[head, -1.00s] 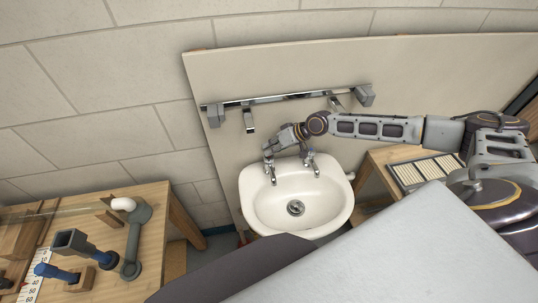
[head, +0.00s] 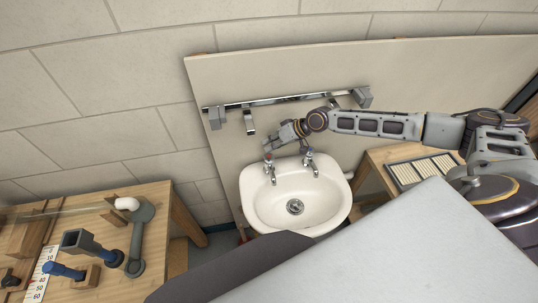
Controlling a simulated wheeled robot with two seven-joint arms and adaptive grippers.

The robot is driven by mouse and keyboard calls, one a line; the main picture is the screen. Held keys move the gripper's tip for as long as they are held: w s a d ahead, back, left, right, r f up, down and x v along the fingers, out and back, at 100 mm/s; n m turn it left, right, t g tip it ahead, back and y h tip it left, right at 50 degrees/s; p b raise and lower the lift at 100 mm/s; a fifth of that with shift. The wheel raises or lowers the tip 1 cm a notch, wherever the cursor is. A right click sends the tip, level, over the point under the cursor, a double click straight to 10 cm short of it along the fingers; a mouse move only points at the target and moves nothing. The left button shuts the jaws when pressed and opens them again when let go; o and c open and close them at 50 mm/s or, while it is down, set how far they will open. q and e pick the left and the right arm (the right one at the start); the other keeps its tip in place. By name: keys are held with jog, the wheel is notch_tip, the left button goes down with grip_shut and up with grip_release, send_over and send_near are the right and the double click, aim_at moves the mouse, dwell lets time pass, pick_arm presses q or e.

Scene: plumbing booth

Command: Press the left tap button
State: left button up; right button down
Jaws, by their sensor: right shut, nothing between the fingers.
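The white sink (head: 262,207) stands against the beige panel, with two chrome taps on its back rim. The left tap (head: 270,169) has a reddish spot on its top button. The right tap (head: 312,165) stands beside it. My right gripper (head: 267,147) reaches across from the right and is shut and empty. Its tip is just above the left tap's top; I cannot tell whether they touch. My left gripper is not in view.
A chrome rail (head: 285,98) with grey end blocks runs along the panel above the arm. A wooden workbench (head: 155,195) with pipe pieces is at the left. Another wooden table (head: 376,160) with a slatted tray (head: 424,170) is right of the sink.

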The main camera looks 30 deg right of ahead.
aim_at(270, 154)
jog(key=shift+r+p, duration=1.55)
jog(key=shift+r, duration=0.35)
jog(key=shift+f, duration=0.1)
